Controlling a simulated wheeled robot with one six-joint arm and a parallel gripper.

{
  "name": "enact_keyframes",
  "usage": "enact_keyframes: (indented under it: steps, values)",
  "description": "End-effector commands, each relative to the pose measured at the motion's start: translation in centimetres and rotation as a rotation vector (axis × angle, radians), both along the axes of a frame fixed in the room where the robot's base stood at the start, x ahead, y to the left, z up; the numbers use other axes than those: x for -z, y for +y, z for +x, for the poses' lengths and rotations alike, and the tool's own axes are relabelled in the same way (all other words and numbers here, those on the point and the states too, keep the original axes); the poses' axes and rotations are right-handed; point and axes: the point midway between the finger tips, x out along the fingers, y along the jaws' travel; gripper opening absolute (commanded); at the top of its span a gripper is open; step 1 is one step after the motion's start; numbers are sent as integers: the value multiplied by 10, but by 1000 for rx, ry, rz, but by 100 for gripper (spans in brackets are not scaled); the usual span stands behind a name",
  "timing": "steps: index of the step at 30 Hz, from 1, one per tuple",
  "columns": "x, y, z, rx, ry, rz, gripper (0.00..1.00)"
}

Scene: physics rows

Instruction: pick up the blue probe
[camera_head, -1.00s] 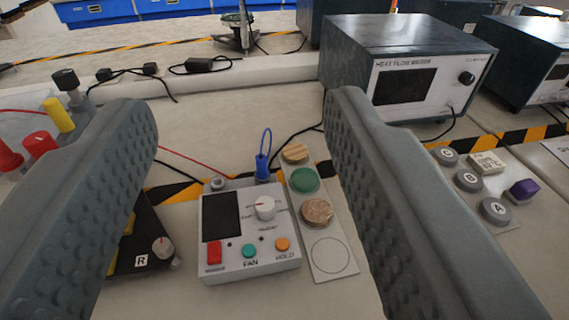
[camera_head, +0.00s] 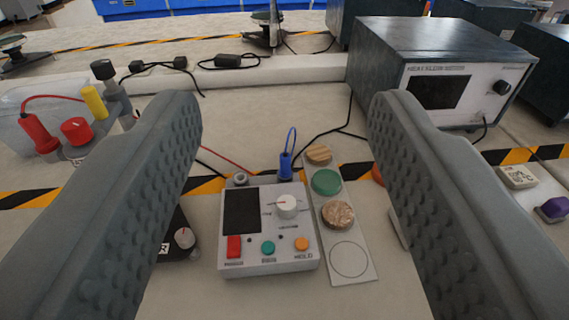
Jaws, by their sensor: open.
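The blue probe (camera_head: 285,165) stands upright in the back edge of a small white control box, with a blue wire looping up from its top. The white control box (camera_head: 268,258) has a dark screen, a white knob and several coloured buttons. My gripper (camera_head: 287,105) is open and empty. Its two grey studded fingers frame the picture at left and right, and the probe and box show in the gap between them, apart from both fingers.
Right of the box lies a pale strip (camera_head: 349,261) with wooden, green and brown discs. A large dark instrument (camera_head: 437,85) stands at back right. At left are a clear bin (camera_head: 30,135) and red and yellow plugs (camera_head: 94,101). A black device (camera_head: 180,240) is partly hidden by the left finger.

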Motion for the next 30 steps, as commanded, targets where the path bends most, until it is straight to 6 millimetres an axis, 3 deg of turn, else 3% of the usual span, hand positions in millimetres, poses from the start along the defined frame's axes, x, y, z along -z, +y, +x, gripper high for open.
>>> enact_keyframes:
  steps: [8, 10, 14, 30]
  values:
    - [0, 0, 0, 0, 0, 0, 52]
    - [0, 0, 0, 0, 1, 0, 42]
    - [0, 0, 7, 0, 30, -2, 41]
    - [15, 0, 107, -12, 518, -39, 41]
